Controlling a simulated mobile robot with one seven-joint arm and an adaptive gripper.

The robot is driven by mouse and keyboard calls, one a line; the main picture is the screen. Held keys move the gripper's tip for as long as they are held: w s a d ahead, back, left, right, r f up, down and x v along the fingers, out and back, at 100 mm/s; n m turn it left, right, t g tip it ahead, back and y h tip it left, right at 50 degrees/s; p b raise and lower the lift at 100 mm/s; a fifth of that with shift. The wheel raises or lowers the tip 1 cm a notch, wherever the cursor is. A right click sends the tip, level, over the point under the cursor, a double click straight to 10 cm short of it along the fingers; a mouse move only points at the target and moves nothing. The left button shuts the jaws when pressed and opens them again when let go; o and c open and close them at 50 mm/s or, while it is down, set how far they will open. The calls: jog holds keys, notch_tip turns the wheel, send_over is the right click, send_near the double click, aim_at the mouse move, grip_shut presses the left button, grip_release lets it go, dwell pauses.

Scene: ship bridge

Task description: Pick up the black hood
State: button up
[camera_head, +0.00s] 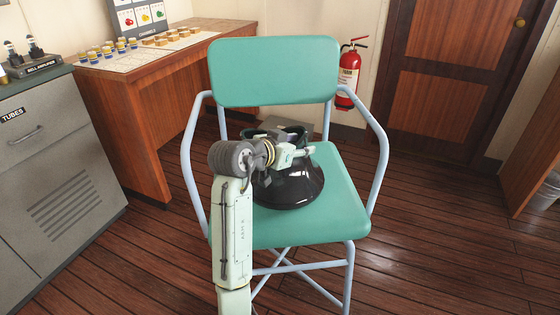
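The black hood (297,192) is a glossy, dark, flared piece. It sits upright on the green seat of a chair (336,200), wide end down. My arm reaches up from the lower front, and my gripper (306,151) lies across the upper part of the hood, pointing right. The wrist and gripper hide much of the hood's upper front and left side. The gripper overlaps the hood in the picture. I cannot tell whether its fingers touch the hood or how far apart they are.
The chair's blue-grey armrests (375,135) rise on both sides of the seat, with its green backrest (275,71) behind. A grey cabinet (60,170) and a wooden desk (150,95) stand left. A fire extinguisher (349,75) hangs behind. The wooden floor (440,240) is clear at right.

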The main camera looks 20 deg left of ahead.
grip_shut()
dwell(0.3)
jog(key=shift+r, duration=0.1)
dwell(0.5)
